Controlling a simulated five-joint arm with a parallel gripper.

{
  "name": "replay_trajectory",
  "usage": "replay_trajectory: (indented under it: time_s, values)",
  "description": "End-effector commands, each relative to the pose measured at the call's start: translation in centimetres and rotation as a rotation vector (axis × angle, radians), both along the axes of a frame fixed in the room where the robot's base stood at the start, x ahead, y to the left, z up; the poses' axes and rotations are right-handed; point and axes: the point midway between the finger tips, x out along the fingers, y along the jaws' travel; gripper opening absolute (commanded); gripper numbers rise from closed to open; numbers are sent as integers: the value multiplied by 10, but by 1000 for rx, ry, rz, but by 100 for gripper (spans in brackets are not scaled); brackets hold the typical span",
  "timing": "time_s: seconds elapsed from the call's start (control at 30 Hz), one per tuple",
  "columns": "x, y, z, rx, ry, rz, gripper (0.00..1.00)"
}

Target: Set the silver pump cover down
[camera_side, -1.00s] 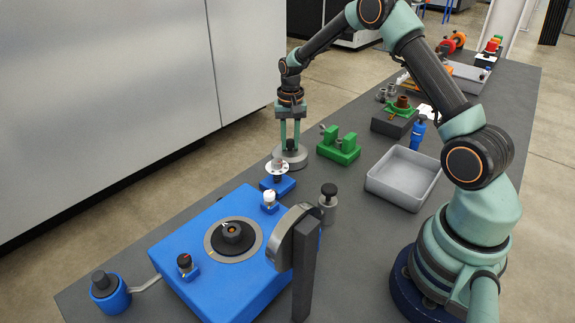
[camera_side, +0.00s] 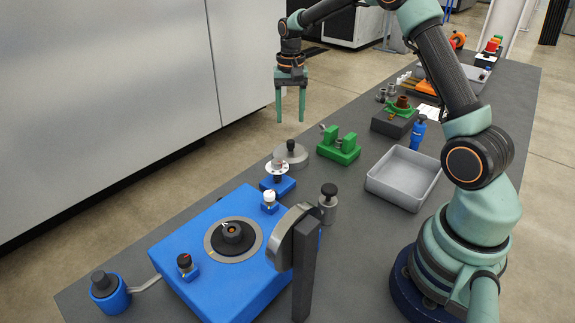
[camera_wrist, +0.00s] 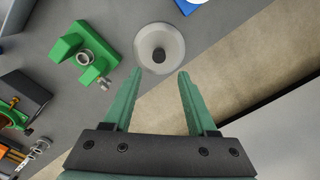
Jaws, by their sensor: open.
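The silver pump cover (camera_side: 298,158) is a round grey disc with a dark knob on top. It rests flat on the dark table near its far-left edge, left of the green fixture. In the wrist view the cover (camera_wrist: 172,50) lies just beyond the fingertips, with its knob roughly centred between them. My gripper (camera_side: 290,120) is open and empty, raised well above the cover with its fingers pointing down. Both fingers also show in the wrist view (camera_wrist: 159,76), spread apart and touching nothing.
The green fixture (camera_side: 340,150) stands right of the cover. A blue block with a white flanged part (camera_side: 278,185) stands close in front. A grey tray (camera_side: 403,178) and the large blue machine (camera_side: 190,235) are nearer. Bare table lies between tray and green fixture.

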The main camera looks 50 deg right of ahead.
Motion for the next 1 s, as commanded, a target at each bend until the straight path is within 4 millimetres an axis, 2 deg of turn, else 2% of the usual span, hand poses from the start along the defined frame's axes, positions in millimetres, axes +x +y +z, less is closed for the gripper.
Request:
replay_trajectory:
  time_s: [0.1,0.27,0.37,0.47,0.6,0.73,0.9,1.0]
  values:
    - [0,0,18,-1,-2,0,58]
    - [0,1,30,-1,-2,2,58]
    - [-3,6,41,-4,-14,23,58]
    - [-12,18,60,-14,-46,73,58]
    - [-34,43,93,-36,-113,183,58]
    - [-61,66,116,-60,-177,292,58]
    - [-101,93,135,-94,-260,434,58]
    - [-125,107,140,-116,-309,516,58]
